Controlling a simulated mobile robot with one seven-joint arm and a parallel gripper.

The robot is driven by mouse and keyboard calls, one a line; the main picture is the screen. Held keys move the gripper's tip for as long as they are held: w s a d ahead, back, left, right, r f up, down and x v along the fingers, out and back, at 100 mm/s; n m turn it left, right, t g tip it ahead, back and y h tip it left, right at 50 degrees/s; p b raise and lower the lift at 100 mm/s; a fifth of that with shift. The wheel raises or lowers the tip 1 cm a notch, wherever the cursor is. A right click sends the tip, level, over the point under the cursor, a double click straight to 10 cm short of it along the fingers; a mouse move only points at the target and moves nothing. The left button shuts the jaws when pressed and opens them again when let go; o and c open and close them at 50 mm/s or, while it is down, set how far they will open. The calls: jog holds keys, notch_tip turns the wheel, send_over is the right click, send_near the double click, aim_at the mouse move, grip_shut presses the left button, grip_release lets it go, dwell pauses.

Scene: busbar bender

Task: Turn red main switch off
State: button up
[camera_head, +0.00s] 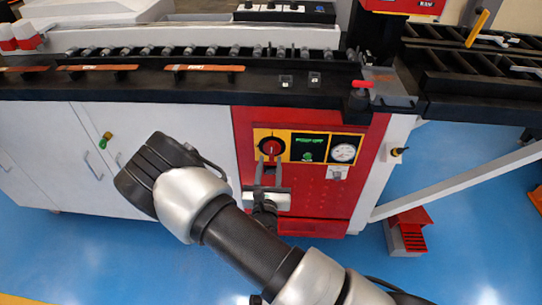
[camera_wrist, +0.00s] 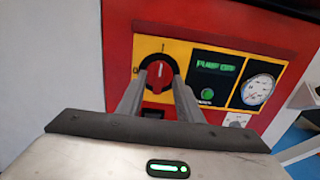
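The red main switch (camera_head: 270,147) is a round red knob on a yellow plate, on the red front panel of the bender. It also shows in the wrist view (camera_wrist: 158,73), its raised grip standing about upright with a white mark near the top. My gripper (camera_head: 269,165) is just in front of and below the knob. In the wrist view my gripper (camera_wrist: 160,78) has its two fingers apart, one on each side of the knob's grip, with gaps visible. I cannot tell how deep the fingertips reach around it.
Right of the switch are a green-lit display (camera_wrist: 213,67) reading "PUMP OFF", a green button (camera_wrist: 207,94) and a gauge (camera_wrist: 257,90). A black work table (camera_head: 150,85) overhangs above the panel. White cabinet doors (camera_head: 60,150) stand left. A red foot pedal (camera_head: 408,232) is on the blue floor.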

aim_at(271, 151)
jog(key=shift+w+d, duration=0.1)
jog(key=shift+w, duration=2.3)
grip_shut()
